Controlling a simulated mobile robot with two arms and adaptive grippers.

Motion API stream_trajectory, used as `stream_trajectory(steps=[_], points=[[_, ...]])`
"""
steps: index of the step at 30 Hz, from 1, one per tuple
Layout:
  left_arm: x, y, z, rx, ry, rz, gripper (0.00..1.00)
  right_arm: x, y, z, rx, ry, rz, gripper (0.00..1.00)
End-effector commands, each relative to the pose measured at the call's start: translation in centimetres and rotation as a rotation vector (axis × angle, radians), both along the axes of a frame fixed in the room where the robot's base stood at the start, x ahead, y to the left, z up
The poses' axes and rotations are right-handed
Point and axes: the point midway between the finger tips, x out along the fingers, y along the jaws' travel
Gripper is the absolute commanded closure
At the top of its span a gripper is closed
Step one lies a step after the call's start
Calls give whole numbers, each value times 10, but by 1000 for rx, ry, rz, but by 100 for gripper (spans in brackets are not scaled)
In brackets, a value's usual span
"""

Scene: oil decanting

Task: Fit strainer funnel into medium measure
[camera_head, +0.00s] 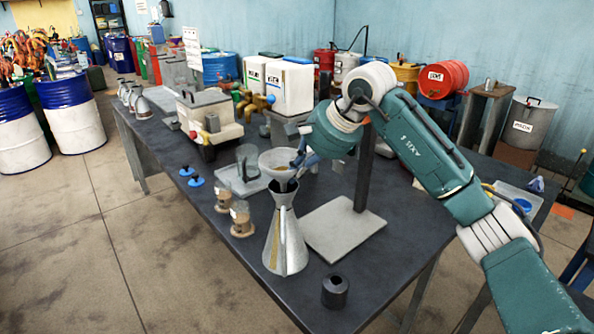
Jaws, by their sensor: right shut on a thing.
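The medium measure appears to be the grey metal conical can (286,247), standing upright near the middle of the dark table. The strainer funnel (279,163), a pale wide bowl, is upright directly above its mouth. The funnel's lower end is at the measure's flared mouth; I cannot tell how far it goes inside. My right gripper (298,163) comes from the right and is shut on the funnel at its right rim. The fingertips are small and partly hidden by the wrist. My left gripper is not in view.
A stand with a flat grey base (343,233) and dark post is close right of the measure. A dark cylinder (335,291) is in front. Two small jars (241,220) and a tray with a glass beaker (248,162) are left. White containers (291,88) stand behind.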

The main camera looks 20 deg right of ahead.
Motion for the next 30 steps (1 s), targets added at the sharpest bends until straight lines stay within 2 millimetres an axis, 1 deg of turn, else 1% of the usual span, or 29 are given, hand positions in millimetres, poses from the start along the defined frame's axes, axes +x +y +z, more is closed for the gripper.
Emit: stream_trajectory(steps=[16,18,20,30], points=[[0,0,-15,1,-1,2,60,0,0,-21,0,0,0,100],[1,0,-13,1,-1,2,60,0,0,-19,0,0,0,83],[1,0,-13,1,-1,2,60,0,0,-20,-1,1,0,73],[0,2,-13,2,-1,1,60,-1,-1,-19,-1,3,-1,73]])
